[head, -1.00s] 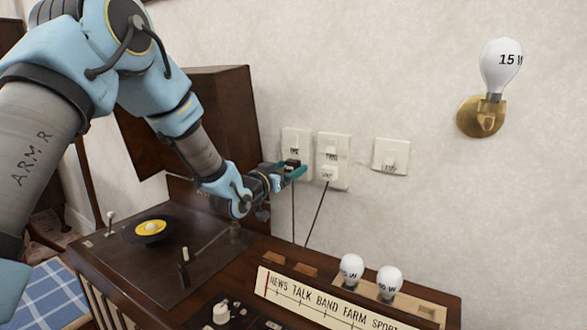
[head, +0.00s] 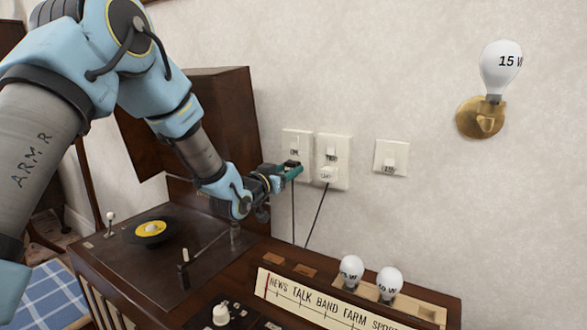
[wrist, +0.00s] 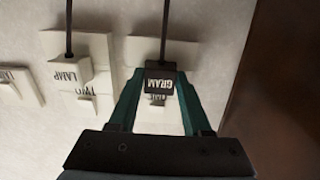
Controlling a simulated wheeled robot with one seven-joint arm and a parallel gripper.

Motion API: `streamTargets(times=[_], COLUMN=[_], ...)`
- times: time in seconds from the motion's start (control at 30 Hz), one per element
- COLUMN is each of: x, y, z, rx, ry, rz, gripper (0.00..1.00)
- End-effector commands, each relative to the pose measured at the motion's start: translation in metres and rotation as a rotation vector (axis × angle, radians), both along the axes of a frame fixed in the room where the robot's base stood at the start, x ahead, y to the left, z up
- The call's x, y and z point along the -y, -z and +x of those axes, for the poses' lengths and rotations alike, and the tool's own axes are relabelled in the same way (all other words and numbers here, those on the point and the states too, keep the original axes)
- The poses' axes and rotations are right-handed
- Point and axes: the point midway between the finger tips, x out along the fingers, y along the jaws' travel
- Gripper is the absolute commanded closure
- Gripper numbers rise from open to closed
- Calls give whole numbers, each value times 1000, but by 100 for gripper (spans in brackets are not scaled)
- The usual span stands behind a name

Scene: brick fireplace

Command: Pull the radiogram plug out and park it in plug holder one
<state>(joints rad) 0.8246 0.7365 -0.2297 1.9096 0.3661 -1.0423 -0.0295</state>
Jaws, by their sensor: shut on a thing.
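The black radiogram plug, marked GRAM (wrist: 160,84), sits between the green fingers of my gripper (wrist: 160,98) in the wrist view, which shows it upside down. My gripper (head: 291,172) is shut on this plug at the left wall socket (head: 297,143) in the head view. The fingers partly hide the plug there. Its cord hangs down the wall. I cannot tell whether the plug's pins are still in the socket. The radiogram (head: 120,262) stands below, with two small wooden recesses (head: 290,263) on its top; I cannot read any holder label.
A white plug marked LAMP (head: 328,174) is in the neighbouring socket, close to my fingers, with its own cord. A third switch plate (head: 391,157) is to the right. Two bulbs (head: 370,275) stand on the radiogram. A wall lamp (head: 489,90) hangs at upper right.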

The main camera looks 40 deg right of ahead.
Motion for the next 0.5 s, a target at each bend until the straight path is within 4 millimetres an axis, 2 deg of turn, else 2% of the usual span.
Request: streamTargets(times=[0.27, 0.5], x=[0, -8], y=[0, 1], z=[0, -2], rx=[0, 0], ry=[0, 0], rz=[0, 1], gripper=[100, 100])
